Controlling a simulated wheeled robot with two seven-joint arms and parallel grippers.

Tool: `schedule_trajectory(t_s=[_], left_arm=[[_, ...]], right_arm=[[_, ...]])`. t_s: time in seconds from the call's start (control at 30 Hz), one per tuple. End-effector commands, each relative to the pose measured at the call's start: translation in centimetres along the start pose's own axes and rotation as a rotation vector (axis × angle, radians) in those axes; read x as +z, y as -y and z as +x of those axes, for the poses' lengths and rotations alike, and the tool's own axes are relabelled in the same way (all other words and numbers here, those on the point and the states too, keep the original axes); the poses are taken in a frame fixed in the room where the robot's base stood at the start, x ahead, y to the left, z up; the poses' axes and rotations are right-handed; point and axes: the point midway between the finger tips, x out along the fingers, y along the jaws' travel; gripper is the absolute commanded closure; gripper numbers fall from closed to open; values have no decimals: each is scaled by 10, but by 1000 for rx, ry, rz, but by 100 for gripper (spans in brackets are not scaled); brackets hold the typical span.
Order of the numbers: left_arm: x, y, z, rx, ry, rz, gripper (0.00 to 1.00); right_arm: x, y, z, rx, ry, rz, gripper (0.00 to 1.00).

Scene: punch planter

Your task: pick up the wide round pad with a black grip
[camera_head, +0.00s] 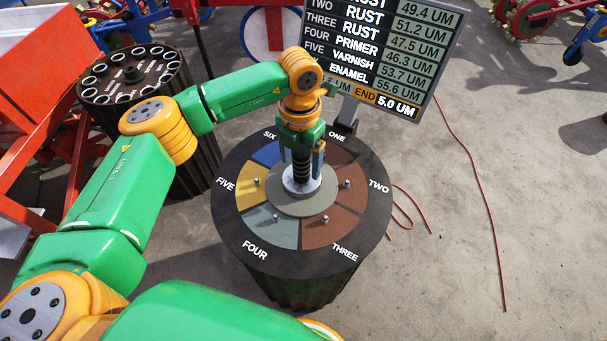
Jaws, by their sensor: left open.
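The round pad (302,188) is a pale grey disc with an upright black ribbed grip (302,167). It stands at the middle of a dark round table, on a flat beige-grey disc (302,206). My left gripper (303,158) points down from above, open, with its blue fingers on either side of the black grip. I cannot tell whether the fingers touch it. The gripper body hides the top of the grip. My right gripper is not in view.
The round table (235,220) has coloured sectors labelled ONE to SIX with small metal studs. A display board (390,50) stands behind it. A dark drum (130,72) with ringed holes is at the left. Red cables lie on open floor at the right.

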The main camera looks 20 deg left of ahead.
Motion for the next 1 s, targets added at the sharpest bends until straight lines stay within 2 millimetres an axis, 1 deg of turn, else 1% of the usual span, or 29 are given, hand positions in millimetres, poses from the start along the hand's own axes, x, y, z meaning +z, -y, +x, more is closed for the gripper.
schedule_trajectory(t_s=[0.03, 0.1, 0.3, 0.33, 0.37, 0.4, 0.47, 0.5, 0.57, 0.6, 0.63, 0.87, 1.0], left_arm=[[-1, 0, 8, 0, -3, 0, 19], [0, 1, 16, -1, -1, 0, 19], [0, 1, 18, -1, 1, 1, 19], [0, 1, 18, -1, 1, 1, 21], [0, 1, 18, -2, 1, 1, 29], [0, 1, 18, -2, 1, 1, 40], [0, 1, 18, -2, 1, 1, 56], [0, 1, 18, -2, 1, 1, 67], [0, 1, 18, -2, 1, 1, 83], [0, 1, 17, -2, 1, 1, 94], [0, 1, 17, -2, 1, 1, 100], [0, 1, 17, -2, 2, 1, 100], [1, 1, 8, -1, 5, 1, 100]], right_arm=[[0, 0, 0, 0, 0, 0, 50], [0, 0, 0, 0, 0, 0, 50], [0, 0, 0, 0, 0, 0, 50], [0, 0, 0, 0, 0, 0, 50], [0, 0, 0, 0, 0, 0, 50], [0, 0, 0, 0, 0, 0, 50], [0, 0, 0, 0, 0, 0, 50], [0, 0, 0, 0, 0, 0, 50], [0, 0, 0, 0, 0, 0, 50], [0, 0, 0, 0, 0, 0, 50], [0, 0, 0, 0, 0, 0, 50], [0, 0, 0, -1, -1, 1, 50], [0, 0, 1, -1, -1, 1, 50]])
